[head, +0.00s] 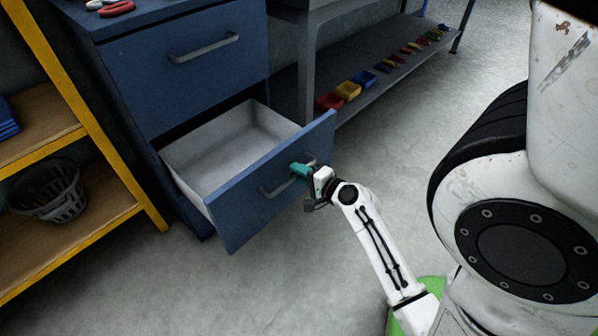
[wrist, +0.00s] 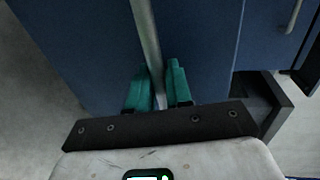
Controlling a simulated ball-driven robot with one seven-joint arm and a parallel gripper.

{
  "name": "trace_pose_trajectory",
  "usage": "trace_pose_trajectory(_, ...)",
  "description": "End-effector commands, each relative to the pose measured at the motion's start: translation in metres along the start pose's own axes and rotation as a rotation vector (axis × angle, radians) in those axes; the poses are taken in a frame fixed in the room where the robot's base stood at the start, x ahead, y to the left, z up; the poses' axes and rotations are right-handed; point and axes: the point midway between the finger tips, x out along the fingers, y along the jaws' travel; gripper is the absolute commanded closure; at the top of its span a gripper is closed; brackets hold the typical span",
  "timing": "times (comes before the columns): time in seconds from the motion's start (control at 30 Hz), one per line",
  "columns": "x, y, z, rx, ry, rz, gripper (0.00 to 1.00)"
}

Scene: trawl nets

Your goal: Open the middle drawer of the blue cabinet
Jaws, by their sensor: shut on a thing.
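The blue cabinet (head: 145,95) stands at the upper left in the head view. A closed drawer with a grey bar handle (head: 205,48) is in its upper part. The drawer below (head: 245,215) is pulled well out, and its pale interior looks empty. Whether another drawer lies below it is hidden by its front. My gripper (head: 303,170) has teal fingers and is shut on this drawer's grey bar handle (head: 272,191), near its right end. In the wrist view, the handle bar (wrist: 146,35) runs between the two fingers of my gripper (wrist: 158,88), against the blue drawer front (wrist: 85,45).
A yellow-framed shelf (head: 90,100) with a dark basket (head: 48,190) stands left of the cabinet. A grey bench with a low shelf (head: 360,75) holding several coloured bins is at the back. Red-handled tools (head: 112,7) lie on the cabinet. The floor before the drawer is clear.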

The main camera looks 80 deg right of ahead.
Motion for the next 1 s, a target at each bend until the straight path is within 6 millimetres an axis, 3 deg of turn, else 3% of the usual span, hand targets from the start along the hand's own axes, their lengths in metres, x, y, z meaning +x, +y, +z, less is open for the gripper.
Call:
trace_pose_trajectory(0.2,0.000,0.001,0.000,0.000,-0.001,0.001,0.66)
trace_pose_trajectory(0.53,-0.007,0.001,0.000,0.000,0.000,0.001,0.66)
trace_pose_trajectory(1.0,-0.088,0.002,0.000,0.000,0.000,0.004,0.66)
